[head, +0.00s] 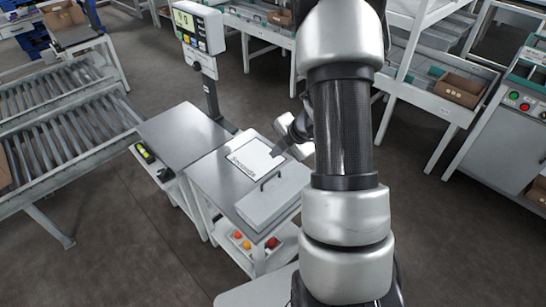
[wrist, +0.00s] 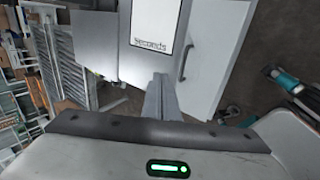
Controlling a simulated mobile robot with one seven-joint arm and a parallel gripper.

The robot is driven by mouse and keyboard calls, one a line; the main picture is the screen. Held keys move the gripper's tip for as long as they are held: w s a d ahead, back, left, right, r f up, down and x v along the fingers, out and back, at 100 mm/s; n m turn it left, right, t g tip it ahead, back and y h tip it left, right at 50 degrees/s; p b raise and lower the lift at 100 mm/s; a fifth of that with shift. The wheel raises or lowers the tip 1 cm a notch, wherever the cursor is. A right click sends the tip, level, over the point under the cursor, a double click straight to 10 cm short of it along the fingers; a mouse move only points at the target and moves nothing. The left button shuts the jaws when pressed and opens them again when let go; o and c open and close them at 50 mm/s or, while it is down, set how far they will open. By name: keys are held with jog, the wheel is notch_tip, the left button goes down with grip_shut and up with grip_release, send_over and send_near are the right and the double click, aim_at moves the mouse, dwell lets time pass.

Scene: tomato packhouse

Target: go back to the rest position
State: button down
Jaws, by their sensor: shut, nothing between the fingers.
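My gripper (head: 277,152) is above the steel worktop, beside the white "Seconds" label. In the wrist view its fingers (wrist: 160,92) are together with nothing between them. The label (head: 252,160) lies near the far side of the worktop, and it also shows at the top of the wrist view (wrist: 155,18). My arm covers part of the scene to the right of the label.
A grey lid with a handle (head: 268,205) is at the worktop's near right. Several tomatoes (head: 246,243) sit on the shelf below. A display post (head: 198,30) stands behind. Roller conveyors (head: 55,120) are at left, and a control cabinet (head: 500,130) at right. Open floor lies between.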

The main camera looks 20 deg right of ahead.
jog(key=s+a+r+n+y+p, duration=0.1)
jog(key=s+a+r+n, duration=0.3)
jog(key=r+n, duration=0.45)
jog(key=s+a+r+n+g+p, duration=0.1)
jog(key=s+a+r+n, duration=0.1)
jog(key=a+r+n, duration=0.55)
jog(key=s+a+r+n+y+p, duration=0.1)
jog(key=s+a+r+n, duration=0.25)
jog(key=r+n, duration=0.6)
jog(key=s+r+n+h, duration=0.2)
jog(key=s+n, duration=0.5)
jog(key=n, duration=0.5)
jog(key=s+r+n+h+p, duration=0.1)
jog(key=s+r+n+h, duration=0.1)
jog(key=s+r+n, duration=0.3)
jog(key=s+n, duration=0.3)
jog(key=n, duration=0.4)
jog(key=shift+d+r, duration=0.15)
jog(key=shift+r, duration=0.1)
